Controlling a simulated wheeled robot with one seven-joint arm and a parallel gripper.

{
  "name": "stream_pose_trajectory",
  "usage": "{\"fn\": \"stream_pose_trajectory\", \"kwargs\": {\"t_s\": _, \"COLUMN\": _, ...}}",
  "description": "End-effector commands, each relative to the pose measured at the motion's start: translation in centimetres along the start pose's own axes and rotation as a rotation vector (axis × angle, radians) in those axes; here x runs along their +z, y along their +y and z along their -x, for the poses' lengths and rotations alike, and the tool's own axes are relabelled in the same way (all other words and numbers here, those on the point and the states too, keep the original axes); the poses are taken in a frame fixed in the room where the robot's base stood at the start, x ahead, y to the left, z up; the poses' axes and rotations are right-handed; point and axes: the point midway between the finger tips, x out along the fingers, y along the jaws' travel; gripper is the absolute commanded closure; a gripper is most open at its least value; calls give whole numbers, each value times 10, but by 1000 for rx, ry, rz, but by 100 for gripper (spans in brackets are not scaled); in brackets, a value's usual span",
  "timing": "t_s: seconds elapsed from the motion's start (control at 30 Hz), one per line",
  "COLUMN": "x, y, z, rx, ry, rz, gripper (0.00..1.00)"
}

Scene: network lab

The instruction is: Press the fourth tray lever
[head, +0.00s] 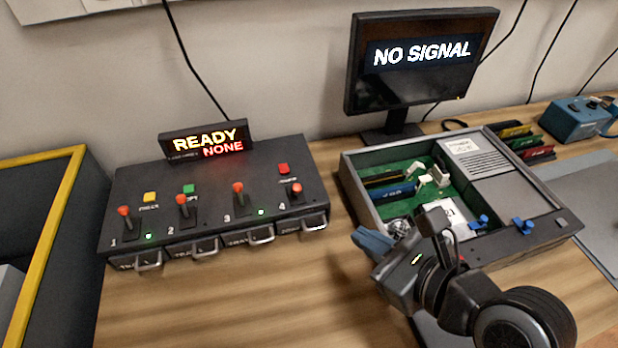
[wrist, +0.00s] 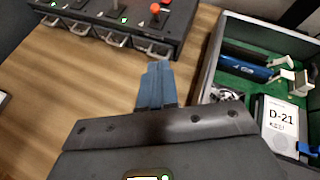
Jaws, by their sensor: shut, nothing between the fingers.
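A black lever box (head: 205,215) stands on the bench with levers numbered 1 to 4. The fourth tray lever (head: 296,188), with an orange-red knob, is at the box's right end; its knob sits lower and closer to its base than the others. It also shows at the top of the wrist view (wrist: 155,9). Its tray handle (head: 314,222) is on the front face below. My gripper (head: 370,242) has its blue fingers together and empty, above the bench to the right of and in front of the box. In the wrist view the fingertips (wrist: 158,67) point toward the box's right end, apparently apart from it.
A sign (head: 206,140) behind the box reads READY and NONE. An open computer case (head: 350,178) stands close to the right of my gripper, with a NO SIGNAL monitor (head: 420,60) behind it. A yellow-edged dark bin (head: 50,240) is at left. Bench in front of the box is clear.

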Motion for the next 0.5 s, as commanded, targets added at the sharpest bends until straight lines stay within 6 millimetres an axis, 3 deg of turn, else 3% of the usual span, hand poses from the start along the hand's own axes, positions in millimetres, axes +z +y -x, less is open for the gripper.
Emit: {"fn": "stream_pose_trajectory", "kwargs": {"t_s": 0.5, "x": 2, "y": 0, "z": -8, "rx": 7, "ry": 0, "rz": -16, "gripper": 100}}
